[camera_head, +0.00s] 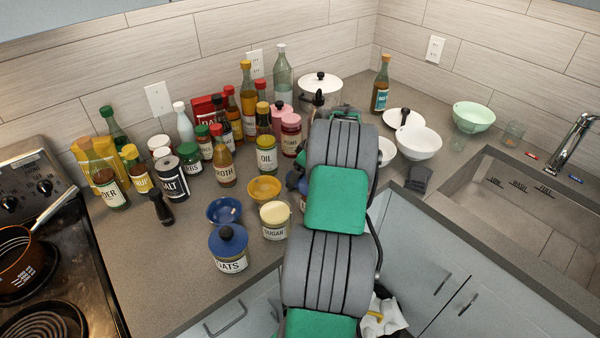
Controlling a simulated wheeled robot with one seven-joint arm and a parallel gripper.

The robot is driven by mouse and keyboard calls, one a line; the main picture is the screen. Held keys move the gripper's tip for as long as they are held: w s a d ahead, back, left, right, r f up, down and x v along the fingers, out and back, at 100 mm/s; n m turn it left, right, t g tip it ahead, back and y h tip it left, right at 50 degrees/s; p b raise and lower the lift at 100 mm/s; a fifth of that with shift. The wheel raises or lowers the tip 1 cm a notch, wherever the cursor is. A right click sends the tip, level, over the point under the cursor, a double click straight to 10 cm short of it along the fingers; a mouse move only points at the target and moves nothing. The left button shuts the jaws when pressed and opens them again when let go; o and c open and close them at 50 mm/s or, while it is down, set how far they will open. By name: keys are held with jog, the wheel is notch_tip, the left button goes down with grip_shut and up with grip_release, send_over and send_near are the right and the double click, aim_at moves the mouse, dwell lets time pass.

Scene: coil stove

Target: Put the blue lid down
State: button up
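A blue lid (228,239) with a round knob sits on the jar marked OATS (232,264) near the counter's front edge. My arm reaches forward over the counter in the middle of the picture. My gripper is hidden behind it, so its fingers and anything in them do not show.
A blue bowl (224,211), a yellow bowl (264,188) and the SUGAR jar (275,220) stand left of my arm. Bottles and jars crowd the back. The stove (70,255) is left, the sink (535,205) right. Bare counter (165,270) lies left of the OATS jar.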

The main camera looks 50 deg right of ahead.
jog(key=o, duration=1.2)
jog(key=shift+r+p, duration=0.3)
jog(key=shift+p, duration=0.05)
jog(key=a+b+v, duration=0.1)
jog(key=b+v, duration=0.1)
jog(key=v, duration=1)
jog(key=w+a+r, duration=0.2)
jog(key=a+r, duration=0.1)
jog(key=a, duration=0.8)
jog(key=w+a+r, duration=0.3)
jog(key=a, duration=0.8)
jog(key=s+a+f+m, duration=0.1)
jog(key=s+a, duration=0.3)
jog(key=a, duration=0.2)
jog(key=s+a+f, duration=0.1)
jog(key=s+a, duration=0.4)
jog(key=a, duration=0.2)
jog(key=s+a+f+m+h, duration=0.1)
jog(key=s+a, duration=0.4)
jog(key=a, duration=0.1)
jog(key=shift+s+a+f+m, duration=0.15)
jog(key=shift+s+f+m, duration=0.05)
jog(key=shift+f+m, duration=0.1)
